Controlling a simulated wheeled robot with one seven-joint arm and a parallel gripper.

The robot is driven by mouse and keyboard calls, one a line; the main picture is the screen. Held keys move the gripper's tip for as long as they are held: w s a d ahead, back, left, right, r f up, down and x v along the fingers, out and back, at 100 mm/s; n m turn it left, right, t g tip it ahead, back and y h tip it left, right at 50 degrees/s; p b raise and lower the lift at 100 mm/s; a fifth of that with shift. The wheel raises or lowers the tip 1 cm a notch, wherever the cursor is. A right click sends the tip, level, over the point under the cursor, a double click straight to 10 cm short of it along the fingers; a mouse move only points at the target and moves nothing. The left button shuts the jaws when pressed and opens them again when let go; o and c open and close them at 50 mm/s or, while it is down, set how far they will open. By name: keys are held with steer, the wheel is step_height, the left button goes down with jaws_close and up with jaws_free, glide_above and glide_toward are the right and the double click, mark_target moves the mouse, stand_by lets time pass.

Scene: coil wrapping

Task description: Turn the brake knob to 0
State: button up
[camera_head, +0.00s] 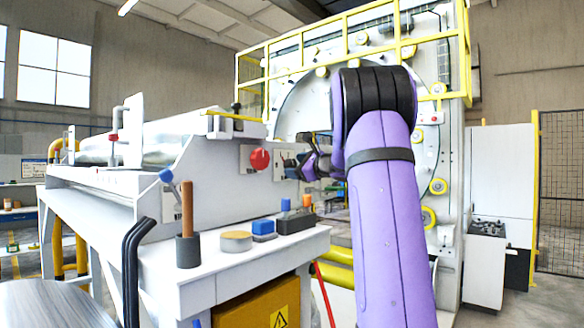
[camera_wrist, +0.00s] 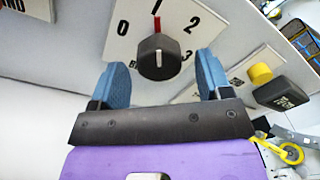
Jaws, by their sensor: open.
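The black brake knob (camera_wrist: 158,58) sits on a white dial plate (camera_wrist: 130,45) in the wrist view. The figures 0, 1, 2 and 3 run around it, with lettering below partly hidden. A white line on the knob and a red mark above it point up toward the 1. My gripper (camera_wrist: 159,66) is open, with one blue fingertip on each side of the knob and visible gaps to it. I cannot tell how deep the fingers reach. In the head view my gripper (camera_head: 312,160) is at the side of the machine, and the knob is not clear there.
A yellow button (camera_wrist: 260,74) and a dark labelled block (camera_wrist: 284,96) are right of the dial. A red round knob (camera_head: 260,159) is on the machine's side. A white ledge (camera_head: 215,268) below holds a dark cup (camera_head: 188,252), a tape roll (camera_head: 235,241) and small blocks.

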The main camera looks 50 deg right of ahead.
steer(key=shift+w+a, duration=0.1)
steer(key=shift+w, duration=0.95)
steer(key=c, duration=0.9)
steer(key=shift+n, duration=0.4)
steer(key=n, duration=0.5)
steer(key=shift+n, duration=0.4)
steer(key=n, duration=0.5)
steer(key=shift+n, duration=0.4)
